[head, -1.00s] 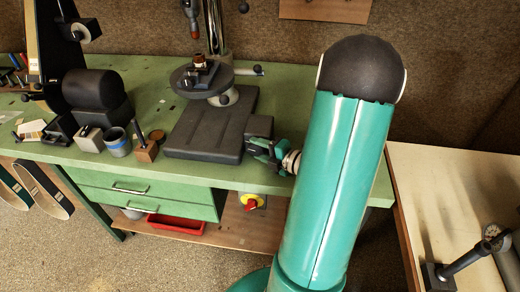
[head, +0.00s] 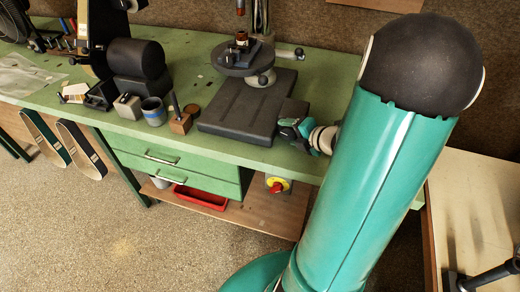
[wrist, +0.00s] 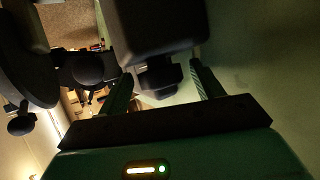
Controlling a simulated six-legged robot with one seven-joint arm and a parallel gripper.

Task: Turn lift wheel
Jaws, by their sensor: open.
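The drill press stands on the green bench, with a round table (head: 247,60) on its column and a flat dark base (head: 240,118). A small dark block (head: 294,107) sits at the base's right end. My gripper (head: 288,126) is at the block's front side near the bench edge. In the wrist view the dark block (wrist: 155,28) fills the top centre, and a small dark wheel-like knob (wrist: 158,78) projects from it. My open gripper (wrist: 162,74) has one finger on each side of this knob, with visible gaps. I cannot tell for certain that it is the lift wheel.
Ball-ended handles (wrist: 88,68) show at left in the wrist view. A blue-rimmed cup (head: 153,110) and a wooden tool block (head: 180,122) stand left of the base. A red-and-yellow switch (head: 277,186) is below the bench. A pale table (head: 475,210) lies at right.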

